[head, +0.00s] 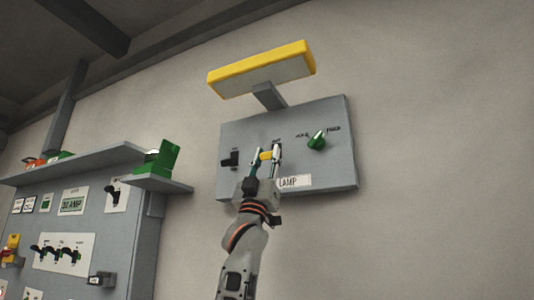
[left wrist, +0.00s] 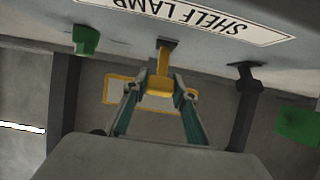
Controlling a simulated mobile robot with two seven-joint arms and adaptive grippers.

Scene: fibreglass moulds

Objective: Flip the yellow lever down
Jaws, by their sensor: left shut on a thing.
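The yellow lever (head: 266,156) is on the grey lamp panel (head: 338,172) on the wall, between a black switch and a green knob. My left gripper (head: 265,152) is in front of the panel with its two fingers on either side of the lever. In the left wrist view the yellow lever (left wrist: 160,68) sticks out from the panel and its end is between the fingertips of the left gripper (left wrist: 157,89), which is shut on it. The fingers partly hide the lever in the head view. My right gripper is not in view.
The black switch (head: 231,159) is close left of the lever and the green knob (head: 317,140) is to its right. A yellow-framed lamp (head: 262,70) juts out above the panel. A shelf with a green object (head: 158,160) and another switch panel (head: 75,235) stand at left.

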